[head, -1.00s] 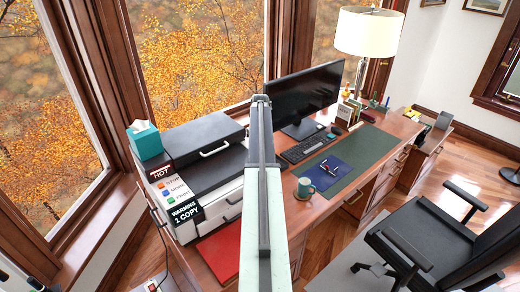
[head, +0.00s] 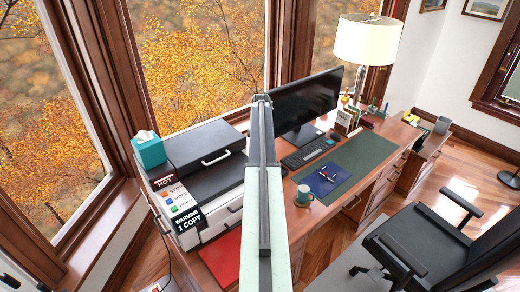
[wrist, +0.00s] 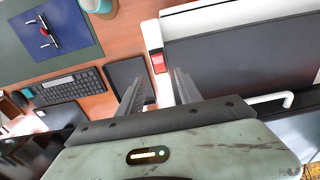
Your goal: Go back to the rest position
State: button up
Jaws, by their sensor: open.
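My gripper (wrist: 158,90) shows in the wrist view with its two fingers apart and nothing between them. It is above the desk (wrist: 150,25), near the edge of the printer (wrist: 240,50). In the head view my arm reaches out over the desk from the bottom middle and hides part of the desk and printer. The fingertips cannot be made out in the head view.
The printer (head: 205,160) has a teal tissue box (head: 148,150) on its left. A monitor (head: 305,105), keyboard (head: 307,153), mug (head: 305,193) and lamp (head: 366,40) stand on the desk. A black office chair (head: 430,245) is at the right. Open floor (head: 485,165) lies beyond it.

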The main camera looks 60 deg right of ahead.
notch_tip(320, 180, up, 2)
jog(key=shift+r+p, duration=0.1)
jog(key=shift+p, duration=0.3)
